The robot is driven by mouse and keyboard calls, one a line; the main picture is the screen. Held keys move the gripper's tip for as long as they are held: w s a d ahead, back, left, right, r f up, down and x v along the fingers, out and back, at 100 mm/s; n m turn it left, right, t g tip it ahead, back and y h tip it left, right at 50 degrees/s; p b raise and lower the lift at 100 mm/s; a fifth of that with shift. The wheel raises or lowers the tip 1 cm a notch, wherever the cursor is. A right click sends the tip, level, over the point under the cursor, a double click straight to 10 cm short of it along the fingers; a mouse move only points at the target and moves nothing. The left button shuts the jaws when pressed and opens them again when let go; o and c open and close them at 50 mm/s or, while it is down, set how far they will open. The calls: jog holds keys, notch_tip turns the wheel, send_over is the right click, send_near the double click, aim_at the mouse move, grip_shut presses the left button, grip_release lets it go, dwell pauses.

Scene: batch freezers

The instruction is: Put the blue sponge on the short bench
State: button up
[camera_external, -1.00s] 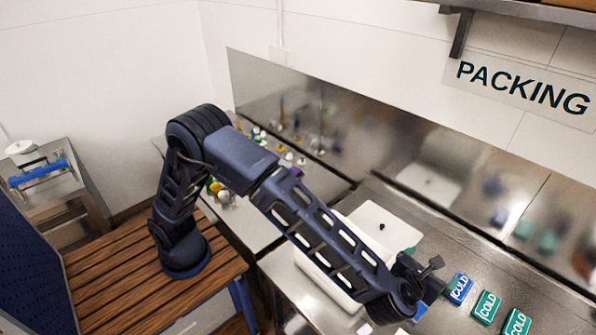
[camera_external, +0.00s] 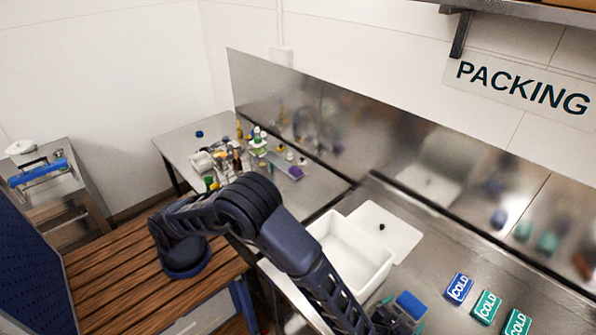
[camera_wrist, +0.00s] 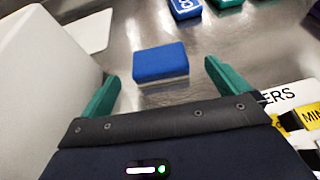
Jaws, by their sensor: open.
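The blue sponge (camera_external: 410,304), a block with a pale underside, lies on the steel packing bench (camera_external: 452,318), right of the white bin. In the wrist view the sponge (camera_wrist: 160,62) lies ahead, between the lines of my two teal fingers. My gripper (camera_wrist: 161,78) is open and empty, with one finger on each side and bench showing between fingers and sponge. In the external view my gripper (camera_external: 392,314) is low at the bottom edge, close beside the sponge, partly cut off. A shorter steel bench (camera_external: 180,145) stands at the back left, holding bottles and jars.
An open white bin (camera_external: 352,255) and its lid (camera_external: 398,232) lie left of the sponge. Several COLD packs, one blue (camera_external: 459,288), lie to the right. A label sheet (camera_wrist: 300,115) is right of my gripper. A side table (camera_external: 58,190) stands far left.

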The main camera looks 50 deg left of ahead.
aim_at(412, 304)
jog(key=x, duration=0.5)
jog(key=shift+f+x, duration=0.1)
jog(key=shift+x, duration=1.2)
jog(key=shift+f+x, duration=0.15)
jog(key=shift+x, duration=1.15)
jog(key=shift+s+a+r, duration=0.1)
jog(key=shift+s+a, duration=0.05)
jog(key=shift+a, duration=0.1)
jog(key=shift+c, duration=0.4)
jog(key=c, duration=0.8)
notch_tip(412, 304, up, 20)
